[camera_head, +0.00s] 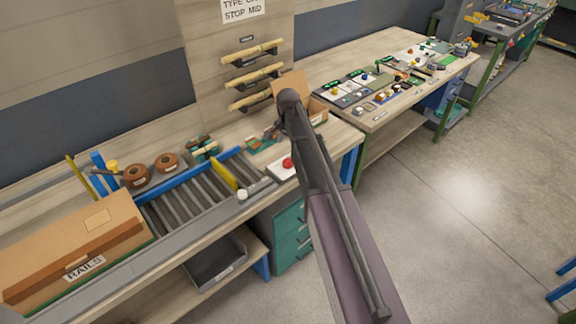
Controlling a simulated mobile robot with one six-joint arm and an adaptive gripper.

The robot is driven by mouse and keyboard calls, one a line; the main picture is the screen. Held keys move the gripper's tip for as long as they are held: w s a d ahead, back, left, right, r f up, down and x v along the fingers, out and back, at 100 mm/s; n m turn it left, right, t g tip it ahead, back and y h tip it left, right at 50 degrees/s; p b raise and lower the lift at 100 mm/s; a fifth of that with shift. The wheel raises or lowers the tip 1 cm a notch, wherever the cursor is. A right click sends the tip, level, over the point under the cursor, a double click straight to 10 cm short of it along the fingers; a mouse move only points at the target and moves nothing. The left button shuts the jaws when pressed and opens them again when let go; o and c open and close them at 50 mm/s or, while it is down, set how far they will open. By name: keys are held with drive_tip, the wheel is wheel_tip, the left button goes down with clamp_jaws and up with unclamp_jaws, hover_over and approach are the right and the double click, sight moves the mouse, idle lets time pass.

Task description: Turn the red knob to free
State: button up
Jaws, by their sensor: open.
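The red knob (287,162) is a small round red top on a pale, low plate (279,173) at the right end of the near bench. It lies just left of my arm, and any marking for its setting is too small to read. My arm rises from the bottom right to a dark rounded joint above the bench. I cannot make out my gripper; it seems hidden behind my own arm link. I see nothing touching the knob.
A roller conveyor (190,199) with a yellow bar (223,174) runs left of the knob. A cardboard box (292,88) and small green and dark items (262,139) stand behind it. A long "RAILS" box (75,252) lies at left.

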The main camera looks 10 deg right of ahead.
sight(288, 159)
drive_tip(key=shift+f+b, duration=3.8)
drive_tip(key=shift+f, duration=0.25)
drive_tip(key=c, duration=1.1)
